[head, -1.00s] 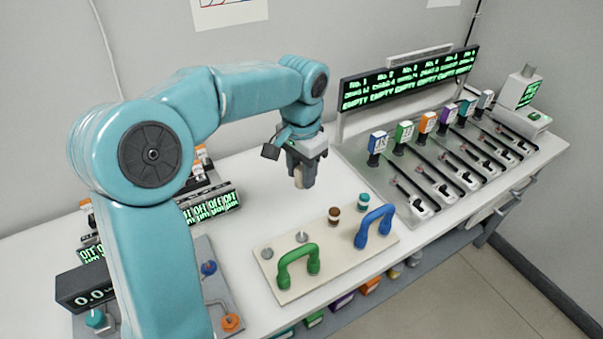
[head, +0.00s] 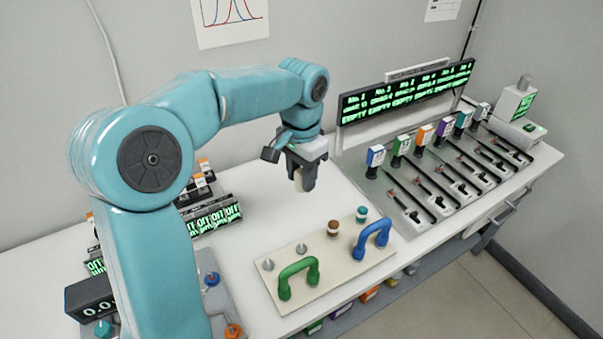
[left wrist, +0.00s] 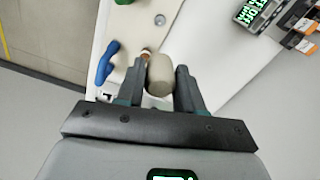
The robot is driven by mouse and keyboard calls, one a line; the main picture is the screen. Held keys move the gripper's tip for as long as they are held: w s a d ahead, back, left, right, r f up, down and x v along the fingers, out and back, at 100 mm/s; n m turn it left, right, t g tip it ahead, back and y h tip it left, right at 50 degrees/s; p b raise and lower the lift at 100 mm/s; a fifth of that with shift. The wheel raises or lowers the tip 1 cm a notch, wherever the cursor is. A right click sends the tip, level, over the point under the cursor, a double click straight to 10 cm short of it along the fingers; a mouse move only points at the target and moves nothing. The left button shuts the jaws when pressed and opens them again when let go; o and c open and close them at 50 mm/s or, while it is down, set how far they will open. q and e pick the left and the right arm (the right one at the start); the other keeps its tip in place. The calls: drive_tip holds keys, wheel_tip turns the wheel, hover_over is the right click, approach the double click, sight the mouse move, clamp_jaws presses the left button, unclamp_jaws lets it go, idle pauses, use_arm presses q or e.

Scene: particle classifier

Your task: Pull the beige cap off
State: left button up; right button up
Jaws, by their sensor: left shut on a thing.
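My left gripper (head: 302,181) is shut on the beige cap (left wrist: 160,75), which sits between its two fingers in the left wrist view. In the head view the gripper hangs above the white bench, behind the cream board (head: 345,268), and the cap is mostly hidden by the fingers. The cap is clear of the board. The board carries bare metal studs (head: 267,264), a brown cap (head: 333,228), a teal cap (head: 361,214), a green handle (head: 298,272) and a blue handle (head: 370,241). My right gripper is not in view.
A row of several slotted units with coloured boxes (head: 421,136) stands on the right, below a green-lettered display (head: 408,92). Small displays (head: 213,220) stand at the left, partly behind my arm. The white bench top (head: 250,210) between them is clear.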

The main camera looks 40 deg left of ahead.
use_arm(q)
drive_tip(key=shift+r, duration=0.3)
wheel_tip(320, 180, up, 3)
drive_tip(key=p, duration=0.3)
drive_tip(key=shift+f, duration=0.1)
